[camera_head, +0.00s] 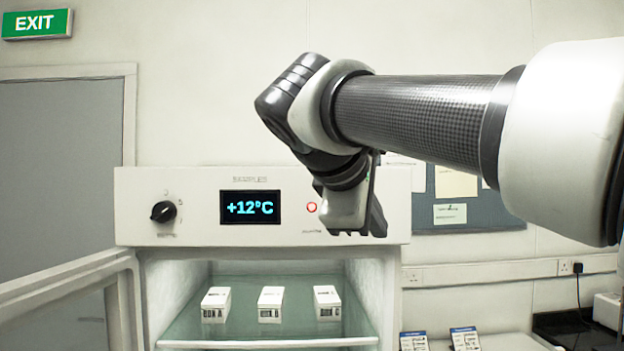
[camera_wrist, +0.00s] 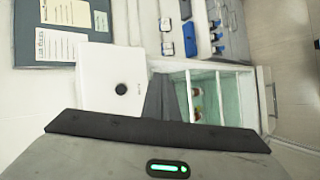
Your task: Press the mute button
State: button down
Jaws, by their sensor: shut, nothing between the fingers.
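The white control panel (camera_head: 210,230) of the open fridge faces me. A small round red-ringed light or button (camera_head: 312,207) sits right of its display, with a label below too small to read. My gripper (camera_head: 358,232) is shut and empty, pointing down in front of the panel's right part, which it hides. In the wrist view a round black button (camera_wrist: 121,88) shows on the panel's right part, with a tiny unreadable label. My shut fingers (camera_wrist: 162,80) are beside it and apart from it in that view. I cannot read which control is marked mute.
A display (camera_head: 250,207) reads +12°C, with a black knob (camera_head: 163,212) to its left. Several white boxes (camera_head: 270,304) stand on the glass shelf inside. The fridge door (camera_head: 70,300) hangs open at left. A notice board (camera_head: 480,215) is behind at right.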

jog(key=shift+w+a+r, duration=0.15)
jog(key=shift+w+r, duration=0.05)
jog(key=shift+r, duration=0.75)
jog(key=w+p, duration=0.4)
jog(key=w, duration=0.4)
jog(key=shift+w, duration=0.4)
dwell(1.3)
jog(key=shift+w+p, duration=0.4)
